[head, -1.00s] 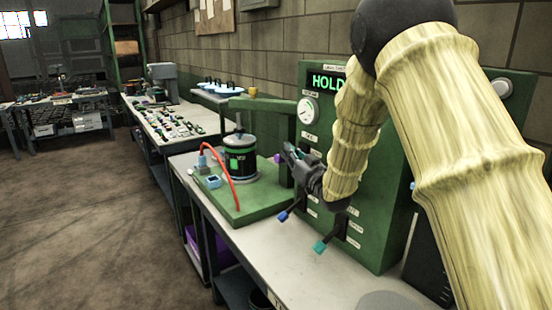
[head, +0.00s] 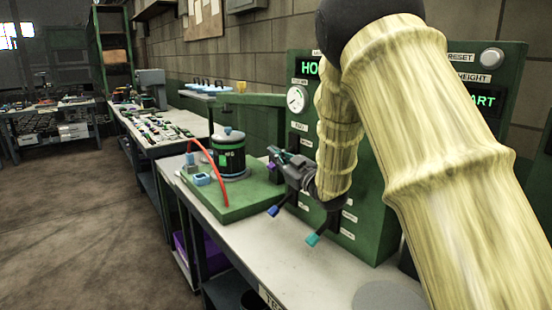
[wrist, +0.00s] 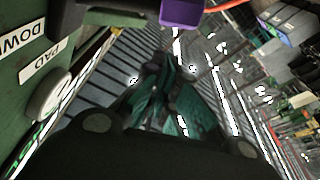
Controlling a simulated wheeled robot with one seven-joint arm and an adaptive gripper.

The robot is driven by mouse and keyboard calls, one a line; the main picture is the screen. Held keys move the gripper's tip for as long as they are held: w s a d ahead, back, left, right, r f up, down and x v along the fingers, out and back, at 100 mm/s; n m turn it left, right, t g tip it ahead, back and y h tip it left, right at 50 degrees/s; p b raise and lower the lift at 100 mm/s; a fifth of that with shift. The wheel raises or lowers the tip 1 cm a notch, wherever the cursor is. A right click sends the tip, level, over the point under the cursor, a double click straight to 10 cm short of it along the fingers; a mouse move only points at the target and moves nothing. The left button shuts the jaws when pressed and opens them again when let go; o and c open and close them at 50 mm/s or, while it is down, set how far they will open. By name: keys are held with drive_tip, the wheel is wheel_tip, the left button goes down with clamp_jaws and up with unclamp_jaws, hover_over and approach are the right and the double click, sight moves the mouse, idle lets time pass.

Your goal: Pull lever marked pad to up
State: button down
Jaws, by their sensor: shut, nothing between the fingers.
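A green control panel (head: 375,235) stands on the bench, partly hidden by my arm. In the wrist view, labels reading PAD (wrist: 48,60) and DOWN (wrist: 14,38) are on its face. A dark lever with a purple knob (wrist: 182,12) sticks out near these labels; I cannot tell for certain that it is the pad lever. The purple knob shows small in the head view (head: 271,166). My gripper (head: 276,156) is shut and empty, close to the purple knob, apart from it in the wrist view. Its closed teal-padded fingers (wrist: 165,75) point past the knob.
Blue (head: 272,210) and teal (head: 313,239) levers stick out lower on the panel. A green board (head: 235,203) with a dark canister (head: 230,160) and red hose lies to the left.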

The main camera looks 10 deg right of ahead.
drive_tip(key=s+r+b+v, duration=0.1)
drive_tip(key=r+v, duration=0.1)
drive_tip(key=v, duration=0.8)
drive_tip(key=shift+s+a+r, duration=0.2)
drive_tip(key=shift+s+r, duration=0.05)
drive_tip(key=shift+s, duration=0.1)
drive_tip(key=shift+a, duration=0.1)
